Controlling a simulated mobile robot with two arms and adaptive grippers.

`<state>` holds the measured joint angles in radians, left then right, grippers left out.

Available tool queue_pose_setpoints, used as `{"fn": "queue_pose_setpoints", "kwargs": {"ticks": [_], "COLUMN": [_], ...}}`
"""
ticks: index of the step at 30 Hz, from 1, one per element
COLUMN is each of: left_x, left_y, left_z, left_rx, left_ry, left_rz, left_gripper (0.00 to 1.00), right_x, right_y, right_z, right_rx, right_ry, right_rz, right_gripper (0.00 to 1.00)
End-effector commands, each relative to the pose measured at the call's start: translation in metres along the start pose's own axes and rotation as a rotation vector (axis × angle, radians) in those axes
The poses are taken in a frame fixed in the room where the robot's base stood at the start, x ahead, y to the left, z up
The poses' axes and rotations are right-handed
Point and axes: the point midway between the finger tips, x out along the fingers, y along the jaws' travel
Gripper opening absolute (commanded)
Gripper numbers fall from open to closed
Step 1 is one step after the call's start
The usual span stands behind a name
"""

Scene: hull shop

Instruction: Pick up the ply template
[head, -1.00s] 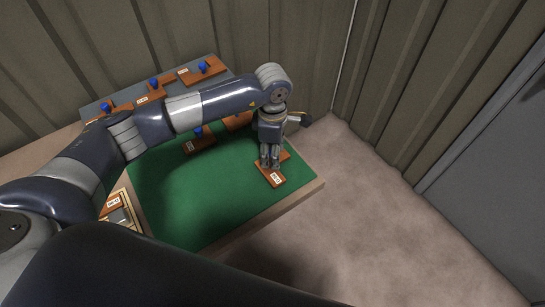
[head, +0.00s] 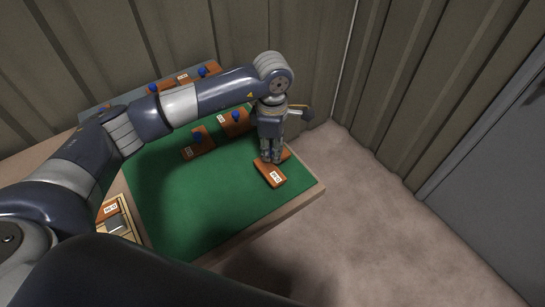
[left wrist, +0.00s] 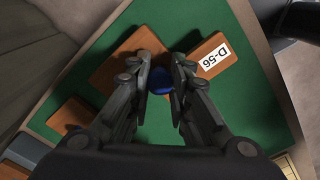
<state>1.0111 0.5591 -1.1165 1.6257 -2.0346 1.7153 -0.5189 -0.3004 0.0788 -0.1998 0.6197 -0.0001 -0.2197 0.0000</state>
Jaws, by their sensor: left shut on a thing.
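The ply template, a flat brown board with a white label (head: 270,174), is at the near right corner of the green mat (head: 205,195) in the head view. My left gripper (head: 271,159) points down on it. In the left wrist view my left gripper's fingers (left wrist: 160,75) close around a blue knob (left wrist: 160,82). Brown board (left wrist: 122,60) shows to the left of the knob, and a part labelled D-56 (left wrist: 197,67) to the right. The join between them is hidden by the fingers. I cannot tell how far the board is off the mat. My right gripper is out of view.
Other brown templates with blue knobs, such as one at mid-mat (head: 197,143) and one behind (head: 233,124), lie on the bench. A light wooden tray (head: 128,215) stands at the left edge. A corrugated wall is behind; open floor (head: 390,220) is to the right.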

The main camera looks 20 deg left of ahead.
Motion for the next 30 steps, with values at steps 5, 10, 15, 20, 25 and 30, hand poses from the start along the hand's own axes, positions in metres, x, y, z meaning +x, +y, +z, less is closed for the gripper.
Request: {"fn": "queue_pose_setpoints", "kwargs": {"ticks": [5, 10, 15, 20, 25, 30], "left_x": [-0.001, -0.005, -0.009, -0.013, -0.015, -0.016], "left_y": [-0.034, -0.074, -0.111, -0.135, -0.149, -0.152], "left_z": [0.012, 0.026, 0.039, 0.047, 0.052, 0.052], "left_rx": [0.007, 0.008, 0.007, 0.004, 0.001, 0.000], "left_ry": [-0.002, -0.003, -0.002, -0.002, -0.001, 0.000], "left_rz": [0.002, 0.002, 0.002, 0.002, 0.001, 0.001], "left_gripper": [0.00, 0.00, 0.00, 0.00, 0.00, 0.00], "right_x": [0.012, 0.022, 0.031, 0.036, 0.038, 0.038], "right_y": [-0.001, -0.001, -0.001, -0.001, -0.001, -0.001], "right_z": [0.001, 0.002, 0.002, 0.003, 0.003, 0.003], "right_rx": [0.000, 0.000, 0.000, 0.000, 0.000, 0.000], "right_ry": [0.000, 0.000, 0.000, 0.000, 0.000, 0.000], "right_rz": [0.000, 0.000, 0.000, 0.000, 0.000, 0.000], "right_gripper": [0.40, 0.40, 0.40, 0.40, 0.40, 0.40]}}
